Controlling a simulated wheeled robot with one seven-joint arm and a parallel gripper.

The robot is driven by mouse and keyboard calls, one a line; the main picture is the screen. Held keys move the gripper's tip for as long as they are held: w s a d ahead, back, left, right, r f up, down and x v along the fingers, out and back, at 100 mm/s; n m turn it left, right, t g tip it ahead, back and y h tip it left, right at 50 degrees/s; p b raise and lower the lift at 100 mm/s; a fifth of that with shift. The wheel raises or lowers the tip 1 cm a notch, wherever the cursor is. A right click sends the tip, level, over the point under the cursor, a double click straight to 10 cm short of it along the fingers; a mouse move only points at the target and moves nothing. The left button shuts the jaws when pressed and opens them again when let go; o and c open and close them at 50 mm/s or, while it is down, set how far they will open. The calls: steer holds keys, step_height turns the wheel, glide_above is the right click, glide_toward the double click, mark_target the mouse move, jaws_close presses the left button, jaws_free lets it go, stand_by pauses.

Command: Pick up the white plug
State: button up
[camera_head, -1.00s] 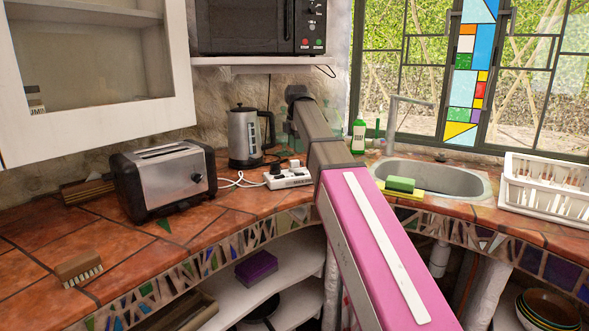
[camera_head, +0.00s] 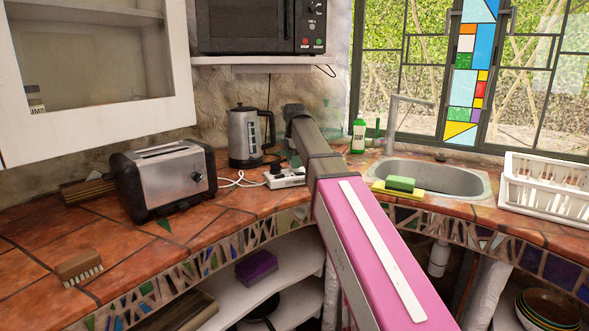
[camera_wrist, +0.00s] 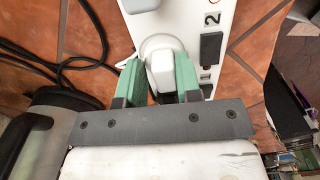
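The white plug (camera_wrist: 162,72) sits in a round socket of the white power strip (camera_wrist: 220,18), which lies on the tiled counter. In the wrist view my gripper (camera_wrist: 160,78) has its two green fingers down on either side of the plug. The fingers look parted, with the plug between them and very little room at its sides. Firm contact does not show. In the head view the power strip (camera_head: 286,181) lies left of my arm, which hides its right end and my fingers.
The kettle (camera_head: 246,138) stands behind the strip and the toaster (camera_head: 165,183) to its left. A pale cable (camera_head: 238,182) runs left from the strip. Another plug (camera_wrist: 140,4) is in the strip, close to my fingers. The sink (camera_head: 445,178) is to the right.

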steer(key=shift+s, duration=0.15)
jaws_close()
steer(key=shift+r, duration=0.7)
step_height(320, 180, up, 3)
steer(key=shift+f, duration=0.1)
steer(key=s+a+r, duration=0.6)
steer(key=a, duration=0.3)
steer(key=shift+s+a+r, duration=0.3)
steer(key=shift+r, duration=0.1)
steer(key=w+a+f+m, duration=0.25)
steer(key=w+a, duration=0.35)
steer(key=a, duration=0.3)
steer(key=shift+n, duration=0.45)
steer(key=w+d+f, duration=0.4)
steer(key=w, duration=0.1)
steer(key=w+d+f, duration=0.2)
steer(key=w, duration=0.1)
steer(key=shift+d+f, duration=0.4)
steer(key=shift+f, duration=1.95)
